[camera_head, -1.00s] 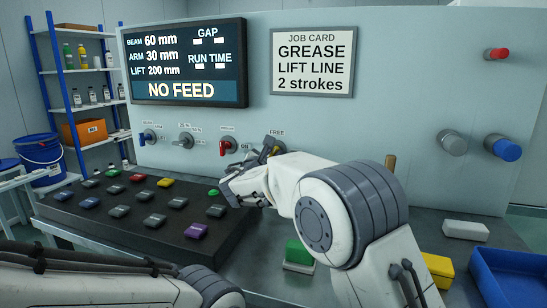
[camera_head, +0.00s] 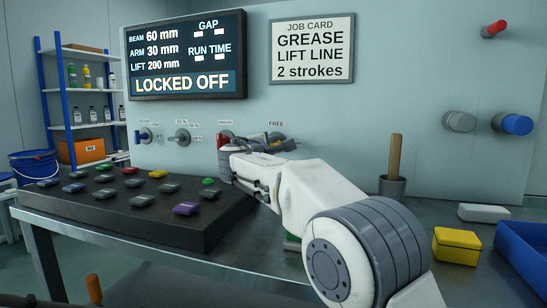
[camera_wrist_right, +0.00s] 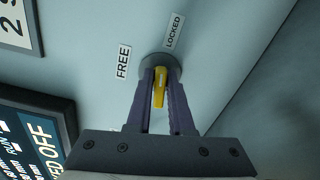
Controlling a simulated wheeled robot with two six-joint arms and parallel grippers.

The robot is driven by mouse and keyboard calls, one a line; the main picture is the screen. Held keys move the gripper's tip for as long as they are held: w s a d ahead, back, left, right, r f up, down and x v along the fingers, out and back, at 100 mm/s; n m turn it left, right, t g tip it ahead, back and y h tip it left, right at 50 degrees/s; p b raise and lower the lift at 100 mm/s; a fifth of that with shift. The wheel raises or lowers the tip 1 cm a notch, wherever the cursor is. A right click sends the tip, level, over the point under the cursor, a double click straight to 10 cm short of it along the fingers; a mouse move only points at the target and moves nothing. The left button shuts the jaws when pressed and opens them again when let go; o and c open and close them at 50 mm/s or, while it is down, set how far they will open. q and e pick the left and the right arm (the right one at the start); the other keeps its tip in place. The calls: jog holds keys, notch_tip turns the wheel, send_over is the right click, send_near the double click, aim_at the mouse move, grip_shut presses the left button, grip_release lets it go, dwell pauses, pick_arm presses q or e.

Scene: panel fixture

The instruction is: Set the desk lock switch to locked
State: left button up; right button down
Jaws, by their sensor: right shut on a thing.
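The desk lock switch (camera_wrist_right: 158,92) has a yellow handle on a round grey base on the panel. In the right wrist view it is between the two dark fingers of my right gripper (camera_wrist_right: 161,77), which is shut on it. FREE (camera_wrist_right: 123,62) and LOCKED (camera_wrist_right: 174,31) labels sit above the base. In the head view my right gripper (camera_head: 281,143) is at the panel just below the FREE label and mostly covers the switch. The display (camera_head: 187,55) reads LOCKED OFF. My left gripper is not in view.
A black button console (camera_head: 130,222) lies left of my right arm. Other knobs, including a red one (camera_head: 224,139), sit left of the lock switch. A cup with a wooden handle (camera_head: 392,187), a yellow box (camera_head: 456,245) and a blue tray (camera_head: 522,262) stand to the right.

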jog(key=shift+f+m+b, duration=0.25)
jog(key=shift+m+b, duration=0.55)
jog(key=shift+m, duration=0.3)
jog(key=c, duration=0.9)
grip_release()
jog(key=shift+r, duration=0.15)
jog(key=v, duration=1)
jog(key=shift+s, duration=0.25)
